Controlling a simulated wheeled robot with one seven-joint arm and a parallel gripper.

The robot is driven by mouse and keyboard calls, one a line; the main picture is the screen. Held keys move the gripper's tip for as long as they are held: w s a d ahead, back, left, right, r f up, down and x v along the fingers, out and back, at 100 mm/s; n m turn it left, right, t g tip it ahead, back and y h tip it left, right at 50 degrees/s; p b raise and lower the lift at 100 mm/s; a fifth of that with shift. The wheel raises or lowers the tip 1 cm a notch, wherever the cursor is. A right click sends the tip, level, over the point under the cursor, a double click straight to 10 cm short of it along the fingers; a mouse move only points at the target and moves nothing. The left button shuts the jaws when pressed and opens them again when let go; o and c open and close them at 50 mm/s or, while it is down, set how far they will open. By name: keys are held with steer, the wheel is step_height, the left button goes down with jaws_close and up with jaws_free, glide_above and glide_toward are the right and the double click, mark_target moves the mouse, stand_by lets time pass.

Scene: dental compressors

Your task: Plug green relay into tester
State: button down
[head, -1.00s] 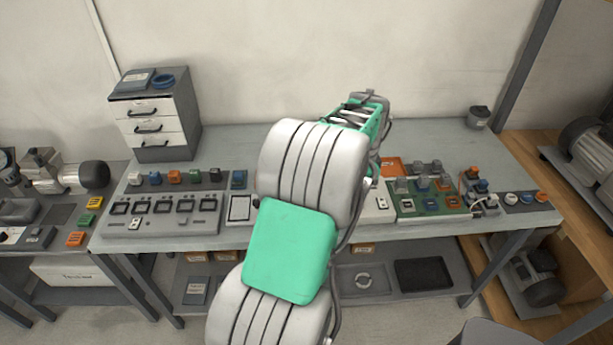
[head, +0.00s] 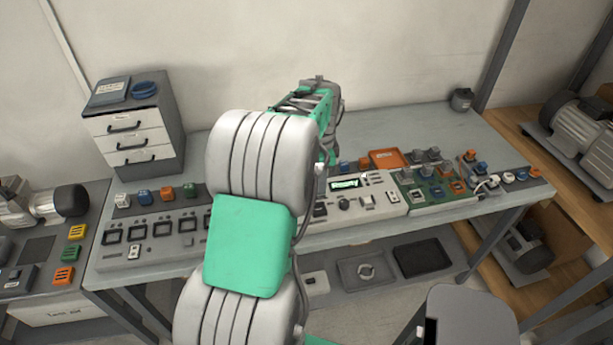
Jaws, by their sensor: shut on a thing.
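A green relay (head: 190,190) stands in the row of coloured relays at the back of the grey socket panel, left of my arm. I cannot tell whether it is the one the task names. The tester appears to be the pale unit with a lit green display (head: 345,184), right of my arm; its left part is hidden. My arm reaches over the bench and bends down at the wrist. My jaws, and anything between them, are hidden behind my arm.
An orange tray (head: 388,159) lies behind the tester. A green board (head: 438,190) with several coloured blocks is to its right. A drawer cabinet (head: 133,135) stands at the back left.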

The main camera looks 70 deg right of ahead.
mark_target(318, 196)
steer(key=shift+s+f+b, duration=0.25)
steer(key=shift+f+b, duration=0.2)
steer(key=shift+f, duration=0.2)
steer(key=shift+w+f+b, duration=0.1)
steer(key=shift+f+b, duration=1.1)
steer(key=shift+f, duration=0.75)
steer(key=shift+w+a+f, duration=0.1)
steer(key=shift+f, duration=0.1)
steer(key=shift+f, duration=0.35)
steer(key=shift+f+b, duration=0.45)
steer(key=shift+b, duration=0.05)
steer(key=c, duration=1.1)
jaws_free()
steer(key=shift+o, duration=0.3)
